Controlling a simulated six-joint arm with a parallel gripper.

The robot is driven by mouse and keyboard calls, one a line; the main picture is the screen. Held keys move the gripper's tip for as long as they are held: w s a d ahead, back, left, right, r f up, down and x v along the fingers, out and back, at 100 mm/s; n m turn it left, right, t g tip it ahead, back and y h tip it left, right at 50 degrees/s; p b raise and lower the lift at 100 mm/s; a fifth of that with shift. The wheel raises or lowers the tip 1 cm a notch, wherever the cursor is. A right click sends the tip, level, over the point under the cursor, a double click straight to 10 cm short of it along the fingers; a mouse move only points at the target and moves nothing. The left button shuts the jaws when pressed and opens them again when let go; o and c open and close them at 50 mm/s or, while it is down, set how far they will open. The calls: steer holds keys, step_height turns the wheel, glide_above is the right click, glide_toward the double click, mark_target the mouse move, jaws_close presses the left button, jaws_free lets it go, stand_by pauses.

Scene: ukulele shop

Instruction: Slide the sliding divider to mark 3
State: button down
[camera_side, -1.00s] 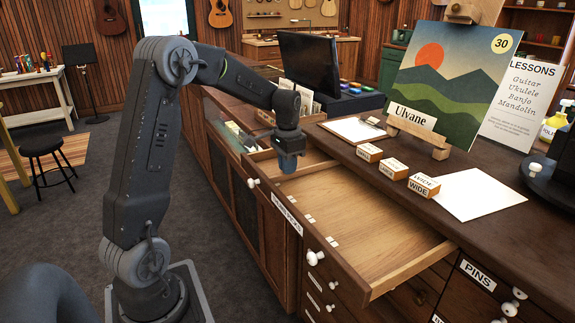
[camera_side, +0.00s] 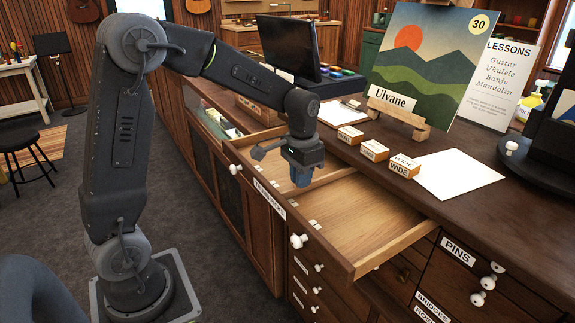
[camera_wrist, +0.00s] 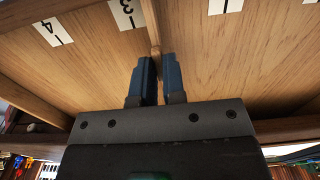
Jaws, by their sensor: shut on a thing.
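The sliding divider (camera_wrist: 153,30) is a thin wooden slat between the two blue fingers of my gripper (camera_wrist: 160,78) in the wrist view. My gripper (camera_side: 302,178) is shut on it, inside the open drawer (camera_side: 388,254). In the side view the divider (camera_side: 337,178) crosses the drawer, partly hidden by my gripper. In the wrist view the mark 3 label (camera_wrist: 127,13) lies just left of the divider, close beside it. The mark 4 label (camera_wrist: 52,32) is farther left. Another label (camera_wrist: 225,5), cut off by the frame edge, lies to the right.
The counter (camera_side: 330,150) behind the drawer holds several small label blocks (camera_side: 374,151), a white sheet (camera_side: 455,175) and a painting on an easel (camera_side: 425,65). White drawer knobs (camera_side: 298,240) stick out at the front. The drawer's near end is empty.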

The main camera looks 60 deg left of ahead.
steer(key=shift+d, duration=1.05)
steer(key=c, duration=1.2)
jaws_free()
step_height(320, 180, up, 14)
steer(key=shift+f, duration=0.1)
